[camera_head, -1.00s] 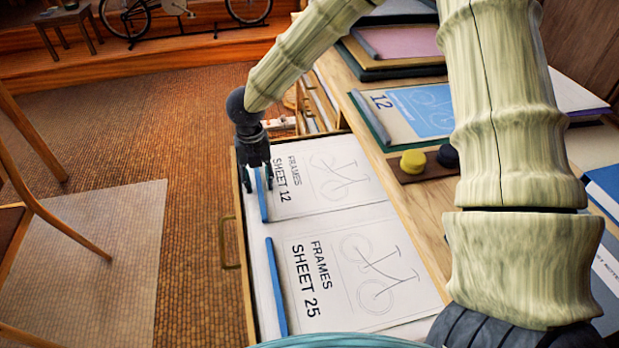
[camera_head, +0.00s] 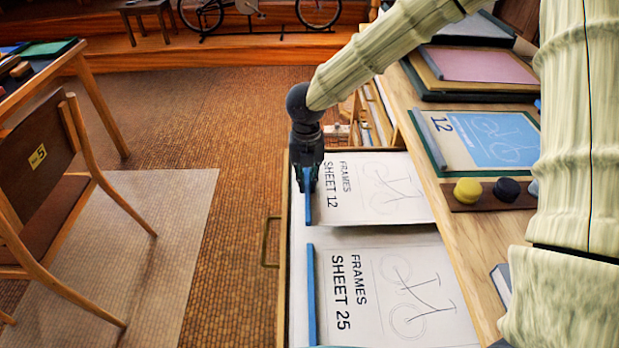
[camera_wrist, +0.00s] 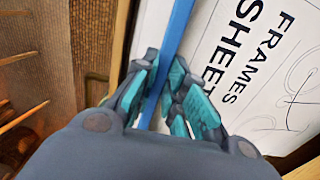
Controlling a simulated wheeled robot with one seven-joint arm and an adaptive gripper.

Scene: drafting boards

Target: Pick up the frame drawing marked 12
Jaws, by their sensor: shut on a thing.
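The frame drawing marked 12 (camera_head: 385,195) is a white sheet reading "FRAMES SHEET 12" with a bicycle frame outline and a blue strip along its left edge. It is in the open drawer (camera_head: 297,270). My gripper (camera_head: 307,190) points down at the strip. In the wrist view my gripper (camera_wrist: 163,95) is shut on the blue strip (camera_wrist: 178,35), with a teal finger on each side. The sheet's lettering (camera_wrist: 235,60) shows to the right. A second drawing, "FRAMES SHEET 25" (camera_head: 415,285), lies nearer in the drawer with its own blue strip.
A desktop right of the drawer holds a blue drawing marked 12 (camera_head: 490,140) on a green board, a yellow knob (camera_head: 467,191) and a dark knob (camera_head: 507,189). A chair marked 5 (camera_head: 40,160) stands left. Open floor (camera_head: 215,150) lies between chair and drawer.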

